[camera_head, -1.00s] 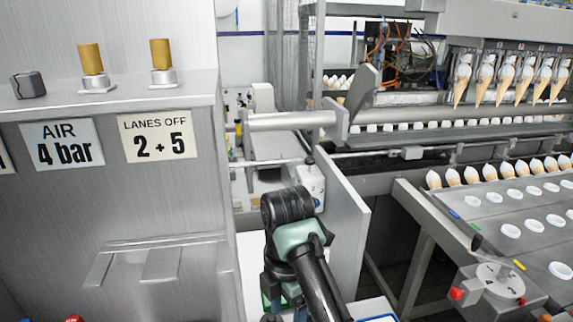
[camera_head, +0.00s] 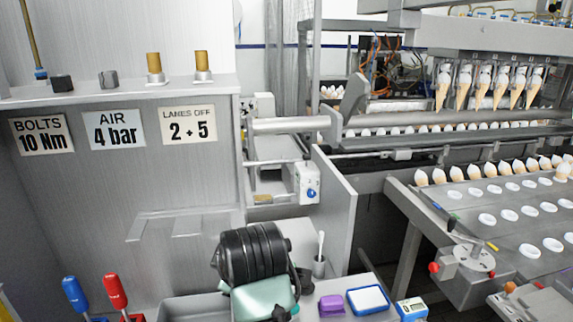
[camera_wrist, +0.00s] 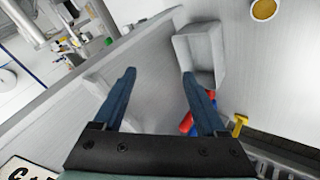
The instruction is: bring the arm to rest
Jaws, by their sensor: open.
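My arm (camera_head: 252,262) shows at the bottom middle of the head view, folded up in front of the grey cabinet and over the work surface. My gripper is not visible in the head view. In the wrist view my gripper (camera_wrist: 158,88) has its two blue fingers wide apart with nothing between them. Beyond the fingers lie a pale metal surface and a grey tray (camera_wrist: 207,45).
A blue-handled lever (camera_head: 75,293) and a red-handled lever (camera_head: 116,291) stand at lower left. A purple block (camera_head: 331,303), a blue-edged box (camera_head: 367,299) and a small meter (camera_head: 412,308) sit right of my arm. The cone conveyor (camera_head: 480,215) is at right.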

